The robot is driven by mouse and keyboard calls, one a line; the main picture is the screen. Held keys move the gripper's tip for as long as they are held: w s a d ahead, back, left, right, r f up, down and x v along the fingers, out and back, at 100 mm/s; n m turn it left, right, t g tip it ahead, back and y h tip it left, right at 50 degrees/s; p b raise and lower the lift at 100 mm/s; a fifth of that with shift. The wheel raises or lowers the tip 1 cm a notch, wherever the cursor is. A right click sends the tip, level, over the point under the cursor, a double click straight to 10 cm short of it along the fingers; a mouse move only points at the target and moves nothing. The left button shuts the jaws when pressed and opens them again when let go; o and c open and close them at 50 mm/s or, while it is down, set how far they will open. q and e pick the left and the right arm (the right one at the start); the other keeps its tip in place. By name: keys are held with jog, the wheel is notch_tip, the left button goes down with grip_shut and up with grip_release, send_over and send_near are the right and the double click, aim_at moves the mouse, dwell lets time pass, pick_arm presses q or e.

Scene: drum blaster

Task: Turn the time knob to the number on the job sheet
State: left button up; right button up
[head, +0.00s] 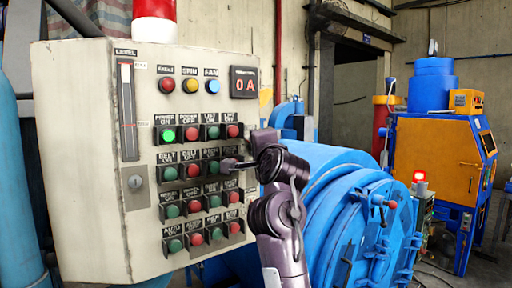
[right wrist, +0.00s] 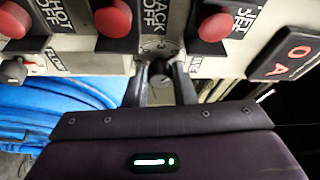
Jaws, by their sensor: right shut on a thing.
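A pale control panel (head: 90,90) fills the left of the head view, with rows of green and red buttons. My right gripper (head: 228,165) is close in front of the panel's right side. In the right wrist view, its two fingers (right wrist: 160,88) are closed around a small dark knob (right wrist: 160,72) below a marked dial plate (right wrist: 157,45). The small labels near this knob are too small to read surely. Another knob (right wrist: 14,70) is at the left edge of that view. No job sheet shows. My left gripper is in neither view.
A display (head: 244,82) on the panel reads 0 A in red. Red buttons (right wrist: 113,18) stick out near my right fingers. A large blue drum machine (head: 345,220) stands right of the panel, with a blue and orange machine (head: 432,150) behind.

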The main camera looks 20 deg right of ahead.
jog(key=o, duration=1)
jog(key=shift+d, duration=0.1)
jog(key=s+b, duration=0.1)
jog(key=s, duration=0.1)
jog(key=s+b, duration=0.1)
jog(key=s, duration=0.2)
jog(key=s+b, duration=0.1)
jog(key=s, duration=0.1)
jog(key=shift+s+f+b, duration=0.3)
jog(key=shift+s+b, duration=0.05)
jog(key=shift+a, duration=0.2)
